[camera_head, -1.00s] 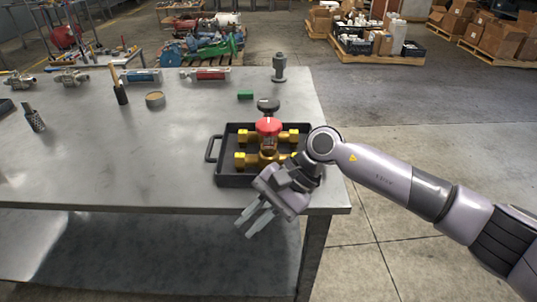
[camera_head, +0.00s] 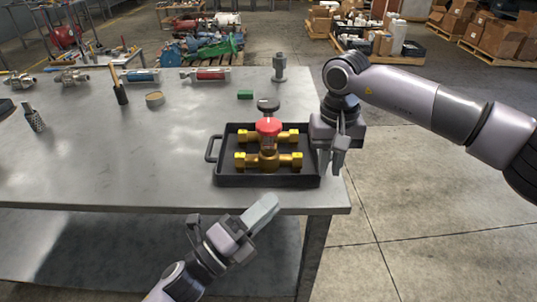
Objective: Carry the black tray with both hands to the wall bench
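The black tray (camera_head: 268,181) lies flat on the metal table near its right front corner. It holds a brass valve assembly (camera_head: 268,160) with a red cap (camera_head: 268,126) and a black knob on top. The tray's left handle (camera_head: 211,149) is in plain view and free. My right gripper (camera_head: 331,168) points down at the tray's right edge, its two fingers a little apart; it hides the right handle, so a hold there cannot be seen. My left gripper (camera_head: 262,213) is low in front of the table edge, apart from the tray. Its fingers overlap in this view.
The metal table (camera_head: 110,180) is clear left of the tray. A green block (camera_head: 245,95), a grey cylindrical part (camera_head: 279,68), a round tin (camera_head: 155,99) and brush holders stand farther back. Pallets with boxes (camera_head: 375,40) stand on the floor behind. The floor to the right is open.

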